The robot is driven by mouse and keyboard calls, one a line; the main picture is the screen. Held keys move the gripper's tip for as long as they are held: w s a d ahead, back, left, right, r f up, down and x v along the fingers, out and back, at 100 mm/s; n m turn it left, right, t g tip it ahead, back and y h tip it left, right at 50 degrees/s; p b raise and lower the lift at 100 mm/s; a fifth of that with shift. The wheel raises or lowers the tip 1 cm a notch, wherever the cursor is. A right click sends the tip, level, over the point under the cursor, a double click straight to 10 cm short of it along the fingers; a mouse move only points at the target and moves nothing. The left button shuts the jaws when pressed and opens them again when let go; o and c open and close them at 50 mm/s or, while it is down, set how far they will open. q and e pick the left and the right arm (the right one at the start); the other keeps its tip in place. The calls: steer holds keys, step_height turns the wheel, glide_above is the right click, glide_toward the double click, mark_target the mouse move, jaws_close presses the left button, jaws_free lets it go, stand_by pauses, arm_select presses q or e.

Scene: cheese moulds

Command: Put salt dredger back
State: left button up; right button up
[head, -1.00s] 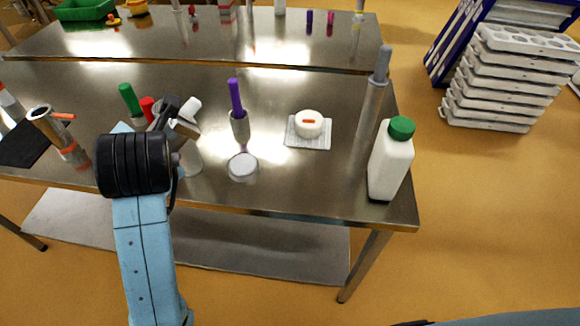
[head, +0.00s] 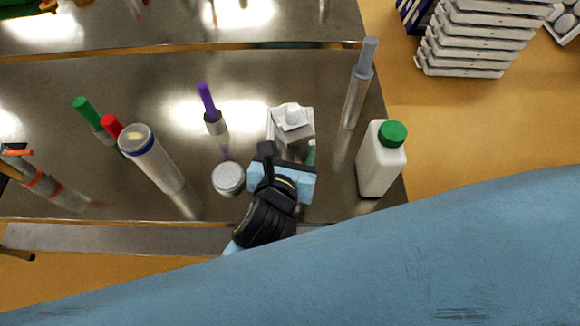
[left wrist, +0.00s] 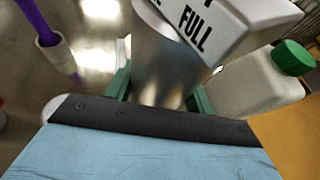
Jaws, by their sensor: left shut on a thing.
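My left gripper (head: 290,168) is shut on the salt dredger, a shiny metal cylinder (left wrist: 158,65) between its green fingers in the left wrist view. A white block (left wrist: 240,22) lettered "FULL" is at the cylinder's upper end. In the head view the gripper is over the near right part of the table, between a round pot with a pale top and a white bottle. A white shape (head: 291,120) shows just beyond it. I cannot tell how much of that is the block and how much the mat behind. The dredger's lower end is hidden. My right gripper is not in view.
The green-capped white bottle (head: 381,165) stands close right of the gripper, and the pale-topped pot (head: 228,179) close left. A purple-handled tool (head: 209,104), clear tube (head: 152,160) and grey-topped cylinder (head: 358,90) stand around. White trays (head: 470,40) are stacked beyond the table.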

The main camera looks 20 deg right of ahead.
arm_select(q)
step_height(320, 180, down, 2)
steer(key=shift+f+b, duration=0.5)
steer(key=shift+f, duration=1.4)
steer(key=shift+f, duration=0.1)
steer(key=o, duration=1.2)
steer(key=shift+f, duration=0.1)
steer(key=shift+a+r, duration=0.1)
steer(key=shift+r, duration=0.15)
steer(key=shift+p+v, duration=3.25)
steer(key=shift+v, duration=2.7)
steer(key=shift+f, duration=0.15)
